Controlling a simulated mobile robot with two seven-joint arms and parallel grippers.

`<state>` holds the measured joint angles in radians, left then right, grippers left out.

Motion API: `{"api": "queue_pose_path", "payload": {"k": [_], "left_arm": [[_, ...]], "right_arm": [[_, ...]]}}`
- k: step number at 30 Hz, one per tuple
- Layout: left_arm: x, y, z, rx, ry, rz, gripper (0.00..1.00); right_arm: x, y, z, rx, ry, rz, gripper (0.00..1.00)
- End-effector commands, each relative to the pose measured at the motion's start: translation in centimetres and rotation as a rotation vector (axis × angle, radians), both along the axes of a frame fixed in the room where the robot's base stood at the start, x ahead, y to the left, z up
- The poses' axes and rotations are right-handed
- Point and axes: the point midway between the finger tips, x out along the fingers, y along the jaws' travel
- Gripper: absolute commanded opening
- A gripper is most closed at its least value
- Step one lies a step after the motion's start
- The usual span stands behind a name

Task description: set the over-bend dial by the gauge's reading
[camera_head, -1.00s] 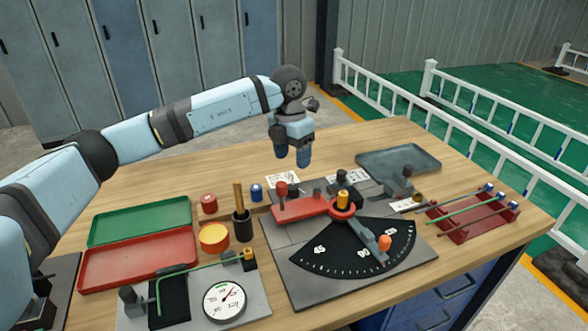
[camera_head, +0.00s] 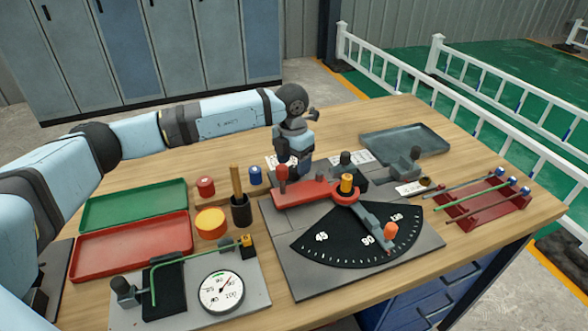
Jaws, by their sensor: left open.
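The gauge (camera_head: 221,292) is a white round dial face on a grey plate at the bench front. A bent green bar (camera_head: 195,258) lies on that plate behind the gauge. The bending station (camera_head: 330,271) has a black fan scale marked 45 and 90, a red arm (camera_head: 300,192) and an orange-knobbed pointer (camera_head: 374,225). I cannot tell for sure which part is the over-bend dial; a black knob (camera_head: 346,159) stands at the station's back. My left gripper (camera_head: 291,166) is open, pointing down just behind the red-knobbed handle (camera_head: 282,174), with nothing visible in it. My right gripper is out of view.
A green tray (camera_head: 135,204) and a red tray (camera_head: 130,248) lie at left. A grey tray (camera_head: 405,142) is at the back, and a red rack (camera_head: 485,208) with bars at right.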

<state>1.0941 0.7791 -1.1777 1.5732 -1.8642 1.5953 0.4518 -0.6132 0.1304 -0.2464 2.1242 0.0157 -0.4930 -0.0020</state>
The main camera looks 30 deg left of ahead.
Motion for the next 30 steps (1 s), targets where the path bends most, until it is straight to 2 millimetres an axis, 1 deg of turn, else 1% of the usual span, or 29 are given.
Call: {"api": "queue_pose_path", "payload": {"k": [1, 6, 16, 22, 23, 30], "left_arm": [[0.0, -0.1, -0.8, 0.001, 0.003, 0.0, 0.63], [0.0, -0.1, -2.1, 0.0, -0.001, 0.0, 0.63], [0.0, -0.1, -2.4, 0.0, 0.0, 0.0, 0.63], [0.0, -0.1, -2.4, 0.0, 0.0, 0.0, 0.17], [0.0, -0.1, -2.4, 0.0, 0.0, 0.0, 0.13], [0.0, -0.1, -2.3, 0.0, 0.0, 0.014, 0.14]], "right_arm": [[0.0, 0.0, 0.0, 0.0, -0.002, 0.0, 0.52], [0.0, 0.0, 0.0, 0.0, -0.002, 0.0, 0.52], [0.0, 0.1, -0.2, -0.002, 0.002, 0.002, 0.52], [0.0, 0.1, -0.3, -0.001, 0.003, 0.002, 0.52], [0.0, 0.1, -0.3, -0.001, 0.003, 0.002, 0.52], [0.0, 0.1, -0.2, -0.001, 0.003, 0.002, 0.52]]}}
